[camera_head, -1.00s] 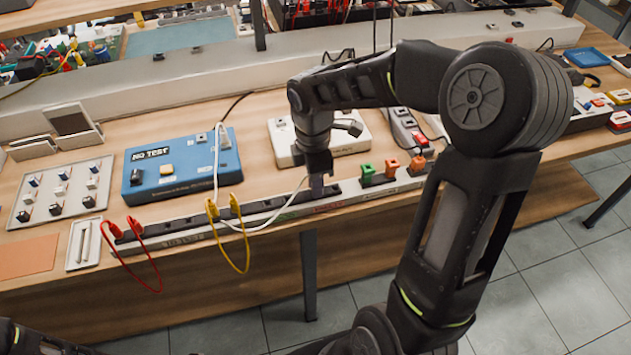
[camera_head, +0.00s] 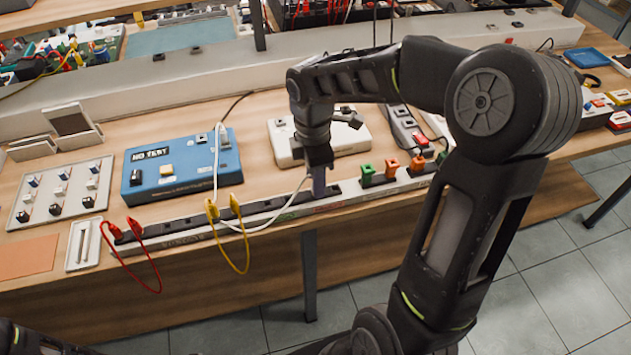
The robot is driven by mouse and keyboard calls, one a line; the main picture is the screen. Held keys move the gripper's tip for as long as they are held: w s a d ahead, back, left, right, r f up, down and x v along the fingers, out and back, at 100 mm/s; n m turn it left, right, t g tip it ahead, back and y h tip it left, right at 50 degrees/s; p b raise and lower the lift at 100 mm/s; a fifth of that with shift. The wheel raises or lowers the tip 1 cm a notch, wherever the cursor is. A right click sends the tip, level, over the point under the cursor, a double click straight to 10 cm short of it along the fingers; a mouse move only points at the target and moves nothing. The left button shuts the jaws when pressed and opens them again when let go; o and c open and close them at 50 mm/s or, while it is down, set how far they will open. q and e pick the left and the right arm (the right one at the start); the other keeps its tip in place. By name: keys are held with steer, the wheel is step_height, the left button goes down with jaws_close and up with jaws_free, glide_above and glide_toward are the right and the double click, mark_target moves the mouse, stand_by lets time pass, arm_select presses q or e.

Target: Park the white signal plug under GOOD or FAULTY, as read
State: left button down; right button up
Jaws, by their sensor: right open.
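A white cable (camera_head: 285,206) runs from the blue box (camera_head: 182,166) marked NO TEST, sags in front of the rail, and rises to my right gripper (camera_head: 318,188). The white signal plug at its end is hidden or too small to make out by the fingers. The right gripper points down at the black-topped rail (camera_head: 262,214), and its fingers are open. Whether they touch the rail or plug, I cannot tell. A green label and a red label (camera_head: 328,207) sit on the rail's front face near the gripper; their words are too small to read surely. My left gripper is out of view.
Red plugs (camera_head: 134,226) and yellow plugs (camera_head: 212,210) with looped leads sit left on the rail. Green and orange blocks (camera_head: 391,167) stand right of the gripper. A white box (camera_head: 283,145) lies behind it. A switch tray (camera_head: 62,192) is at far left.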

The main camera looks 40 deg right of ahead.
step_height(320, 180, up, 6)
steer(key=shift+a+f, duration=0.1)
stand_by(0.4)
step_height(320, 180, up, 5)
steer(key=p, duration=0.4)
stand_by(0.3)
stand_by(0.3)
